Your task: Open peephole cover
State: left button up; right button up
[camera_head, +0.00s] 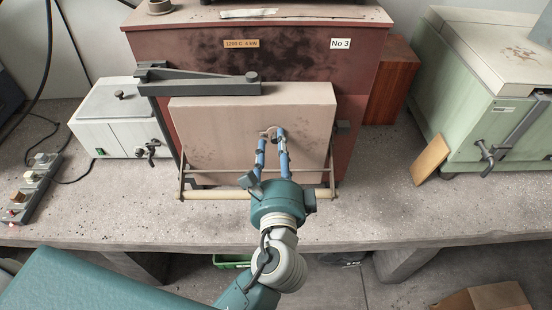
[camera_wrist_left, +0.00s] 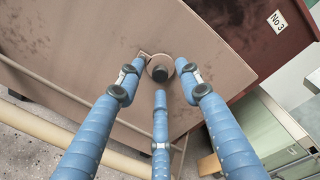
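The peephole cover is a small round pinkish-grey disc with a dark knob, on the beige door (camera_head: 215,125) of the dark red furnace (camera_head: 300,55). In the wrist view the cover (camera_wrist_left: 159,70) shows near the picture's middle; in the head view it shows (camera_head: 269,131) only partly between the fingers. My left gripper (camera_head: 271,139) reaches up to the door, its blue fingers spread. In the wrist view the left gripper (camera_wrist_left: 161,74) has one fingertip on each side of the cover and a third below. Whether they touch it is unclear. My right gripper is not in view.
A beige bar (camera_head: 212,195) runs below the door and a dark grey hinge arm (camera_head: 200,82) above it. A white box (camera_head: 115,117) stands left, a green cabinet (camera_head: 470,120) right.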

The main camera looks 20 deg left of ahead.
pick_arm(q)
jog(key=v, duration=1.1)
jog(key=shift+s, duration=0.3)
jog(key=w+d+f+m+g+h+b, duration=0.1)
jog(key=d+f+g+h, duration=0.1)
jog(key=f, duration=0.8)
jog(key=d+f+g+h, duration=0.1)
jog(key=d+f, duration=0.2)
jog(key=f, duration=0.7)
jog(key=s+a+f+n+g+h+b, duration=0.1)
jog(key=s+f+g, duration=0.2)
jog(key=f, duration=0.9)
jog(key=s+a+f+n+g+h, duration=0.15)
jog(key=s+f, duration=0.25)
jog(key=f, duration=0.9)
jog(key=s+a+f+n+g+b, duration=0.1)
jog(key=s+a+f+n+g, duration=0.1)
jog(key=s+a+f+n, duration=0.3)
jog(key=s+a+f+n+g, duration=0.3)
jog(key=s+a+f+n, duration=0.2)
jog(key=s+f, duration=0.6)
jog(key=s+a+f+n+g+b, duration=0.1)
jog(key=s+a+f+n+g, duration=0.2)
jog(key=s+a+f+n, duration=0.2)
jog(key=s+a+f, duration=0.1)
jog(key=s+f, duration=0.2)
jog(key=s, duration=0.1)
jog(key=shift+s+a+f+b, duration=0.2)
jog(key=shift+f+b, duration=0.1)
